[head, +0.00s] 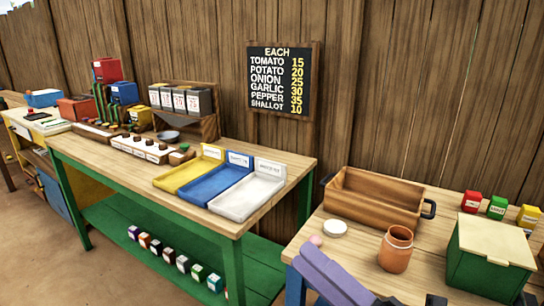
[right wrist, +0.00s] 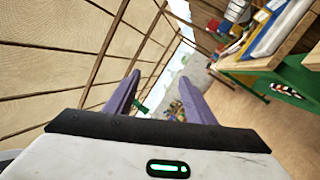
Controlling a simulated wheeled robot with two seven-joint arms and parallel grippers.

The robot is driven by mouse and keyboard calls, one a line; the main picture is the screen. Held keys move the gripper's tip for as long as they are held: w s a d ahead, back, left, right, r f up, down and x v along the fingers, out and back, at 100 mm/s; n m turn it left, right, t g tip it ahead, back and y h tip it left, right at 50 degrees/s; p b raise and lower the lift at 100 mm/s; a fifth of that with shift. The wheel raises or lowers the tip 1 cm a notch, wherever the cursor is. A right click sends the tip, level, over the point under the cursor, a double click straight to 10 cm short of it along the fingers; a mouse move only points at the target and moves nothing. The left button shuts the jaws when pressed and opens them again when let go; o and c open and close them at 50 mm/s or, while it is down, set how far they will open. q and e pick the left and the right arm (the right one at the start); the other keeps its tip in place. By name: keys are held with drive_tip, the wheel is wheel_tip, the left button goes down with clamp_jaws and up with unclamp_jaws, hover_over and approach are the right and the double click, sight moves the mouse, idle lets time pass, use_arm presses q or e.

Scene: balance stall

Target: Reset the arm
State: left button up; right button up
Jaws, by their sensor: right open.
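My right gripper (head: 318,262) shows at the bottom of the head view as purple fingers in front of the right wooden table (head: 285,252). In the right wrist view my right gripper (right wrist: 160,82) has its two purple fingers spread apart with nothing between them. That view looks tilted past a pale panelled wall and brown ground, with the green-framed stall table at the right. My left gripper is in neither view.
The right table holds a wooden tray (head: 360,208), a white lid (head: 335,228), a clay jar (head: 396,250), a green box (head: 488,262) and small colored boxes. The green-framed table (head: 270,207) holds yellow, blue and white trays.

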drive_tip(key=d+f+m+t+h, duration=0.1)
drive_tip(key=d+f+m+h, duration=0.4)
drive_tip(key=f+m, duration=0.5)
drive_tip(key=d+f+m+t+h, duration=0.2)
drive_tip(key=d+f+m+h, duration=0.1)
drive_tip(key=f+m+h, duration=0.5)
drive_tip(key=s+d+f+m+g+h, duration=0.1)
drive_tip(key=s+f+m+g, duration=0.3)
drive_tip(key=f, duration=0.7)
drive_tip(key=s+d+f+m+g+h, duration=0.1)
drive_tip(key=s+f+m+g, duration=0.3)
drive_tip(key=s+f+m, duration=0.4)
drive_tip(key=s+f, duration=0.3)
drive_tip(key=s, duration=0.1)
drive_tip(key=shift+s+d+f+g+h, duration=0.25)
drive_tip(key=shift+g+h, duration=0.05)
drive_tip(key=shift+w, duration=0.1)
